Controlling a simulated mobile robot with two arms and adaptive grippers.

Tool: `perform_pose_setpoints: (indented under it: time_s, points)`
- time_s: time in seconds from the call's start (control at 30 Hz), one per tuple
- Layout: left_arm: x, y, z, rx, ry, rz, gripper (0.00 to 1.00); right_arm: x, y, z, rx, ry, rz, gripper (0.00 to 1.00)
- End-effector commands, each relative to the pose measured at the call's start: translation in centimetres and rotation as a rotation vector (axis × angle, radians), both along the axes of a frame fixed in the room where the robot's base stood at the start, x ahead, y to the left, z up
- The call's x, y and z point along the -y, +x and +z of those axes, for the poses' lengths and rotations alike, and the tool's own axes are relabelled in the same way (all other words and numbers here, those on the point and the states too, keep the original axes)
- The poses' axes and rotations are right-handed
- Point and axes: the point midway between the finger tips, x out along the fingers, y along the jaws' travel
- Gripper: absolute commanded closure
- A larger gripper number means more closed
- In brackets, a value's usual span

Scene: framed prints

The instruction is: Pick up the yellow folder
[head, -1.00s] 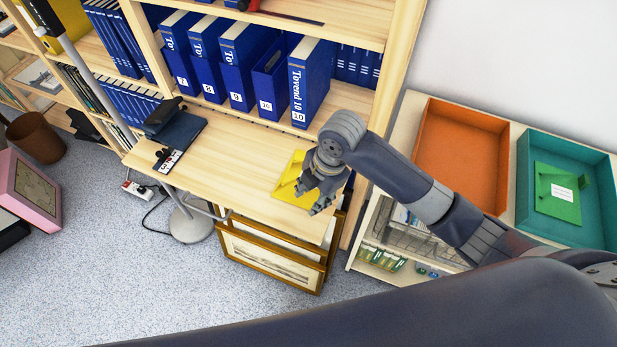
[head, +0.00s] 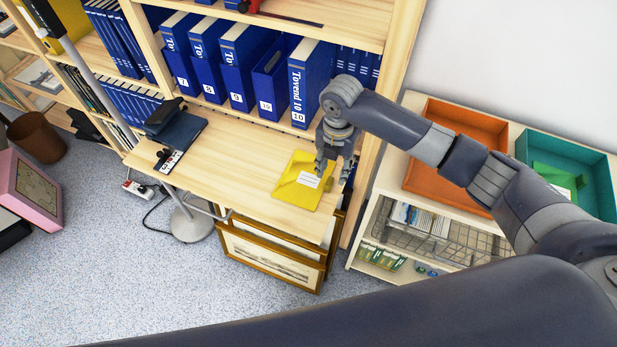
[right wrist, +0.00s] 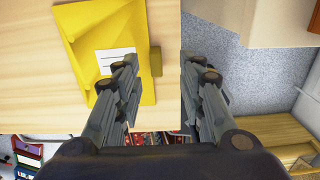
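The yellow folder (head: 298,186) with a white label lies flat on the wooden desk board (head: 240,170), near its right end. It also shows in the right wrist view (right wrist: 118,28), at the upper left, partly behind a finger. My right gripper (head: 334,178) is open and empty, above the folder's right edge in the head view. In the right wrist view its two fingers (right wrist: 158,90) are spread, with the board's edge and the floor between them. My left gripper is not in view.
Blue numbered binders (head: 310,85) stand on the shelf behind the board. Framed prints (head: 270,257) lean below its front edge. An orange tray (head: 455,150) and a teal tray (head: 600,175) sit on a low cabinet at right. A lamp base (head: 190,220) stands on the floor.

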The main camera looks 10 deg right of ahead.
Motion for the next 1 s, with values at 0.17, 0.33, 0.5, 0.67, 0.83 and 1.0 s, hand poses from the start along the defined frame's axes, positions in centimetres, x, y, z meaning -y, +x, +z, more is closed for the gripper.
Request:
perform_pose_setpoints:
  time_s: [0.17, 0.33, 0.5, 0.67, 0.83, 1.0]
  points:
    - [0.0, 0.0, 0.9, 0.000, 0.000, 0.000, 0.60, -0.3, 0.2, -2.1, -0.004, 0.000, -0.001, 0.63]
    - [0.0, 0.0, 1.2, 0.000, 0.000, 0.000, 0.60, -0.4, 0.3, -4.4, -0.001, 0.000, 0.000, 0.63]
    - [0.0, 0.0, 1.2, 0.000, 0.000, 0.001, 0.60, -0.4, 0.3, -5.0, 0.001, 0.000, 0.000, 0.63]
    - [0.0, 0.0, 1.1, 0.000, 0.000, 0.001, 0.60, -0.4, 0.3, -5.0, 0.001, 0.000, 0.000, 0.68]
    - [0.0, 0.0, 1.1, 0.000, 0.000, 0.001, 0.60, -0.4, 0.3, -5.0, 0.001, 0.000, 0.000, 1.00]
    - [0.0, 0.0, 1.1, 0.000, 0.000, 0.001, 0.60, -0.4, 0.3, -5.0, 0.001, 0.000, 0.000, 1.00]
